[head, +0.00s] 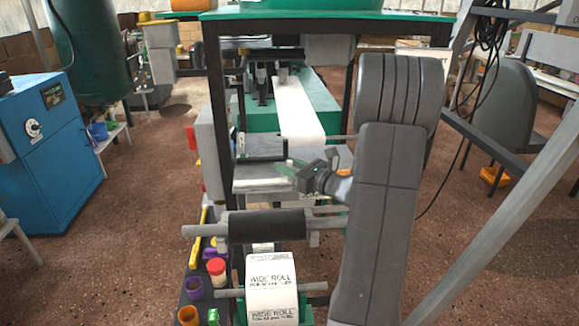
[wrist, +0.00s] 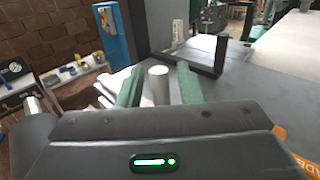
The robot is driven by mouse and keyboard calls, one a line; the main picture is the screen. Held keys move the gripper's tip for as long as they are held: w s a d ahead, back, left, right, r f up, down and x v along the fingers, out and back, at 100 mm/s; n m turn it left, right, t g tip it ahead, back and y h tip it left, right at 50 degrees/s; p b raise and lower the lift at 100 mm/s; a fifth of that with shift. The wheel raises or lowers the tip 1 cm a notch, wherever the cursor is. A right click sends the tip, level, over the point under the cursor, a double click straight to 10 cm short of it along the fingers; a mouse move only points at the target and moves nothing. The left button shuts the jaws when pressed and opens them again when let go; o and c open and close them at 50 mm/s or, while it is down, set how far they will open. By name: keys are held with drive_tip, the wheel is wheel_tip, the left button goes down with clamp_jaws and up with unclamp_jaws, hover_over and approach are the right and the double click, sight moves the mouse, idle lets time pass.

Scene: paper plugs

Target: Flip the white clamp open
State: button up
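My gripper (wrist: 160,84) has two green fingers spread apart in the wrist view. A pale, round-ended post (wrist: 159,76) shows between them, with a narrow gap visible on each side. It may be part of the white clamp, but I cannot tell. A second small whitish upright piece (wrist: 178,33) stands beyond it, beside a dark bar (wrist: 205,62). In the head view, my gripper (head: 284,167) is over the grey metal plate of the machine, beside the dark bar (head: 262,147). The clamp cannot be made out clearly there.
A white paper strip (head: 298,108) runs over the green machine behind. A dark roller (head: 268,225) and a printed paper roll (head: 272,286) are in front. Coloured cups, including a purple one (head: 193,288), stand at left. The machine's dark frame post (head: 214,110) is close by.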

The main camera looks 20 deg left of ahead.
clamp_jaws()
drive_tip(key=shift+s+a+r+n+h+p, duration=0.15)
drive_tip(key=shift+r+n+h+p, duration=0.15)
drive_tip(key=shift+r+p, duration=0.45)
drive_tip(key=s+a+r+n+h+p, duration=0.5)
drive_tip(key=a+r+h+p, duration=0.3)
drive_tip(key=p, duration=0.8)
drive_tip(key=shift+a+r+n+t, duration=0.3)
drive_tip(key=shift+a+r+n, duration=0.1)
drive_tip(key=shift+a+r, duration=0.8)
drive_tip(key=shift+a+f+p, duration=0.1)
drive_tip(key=shift+p, duration=0.2)
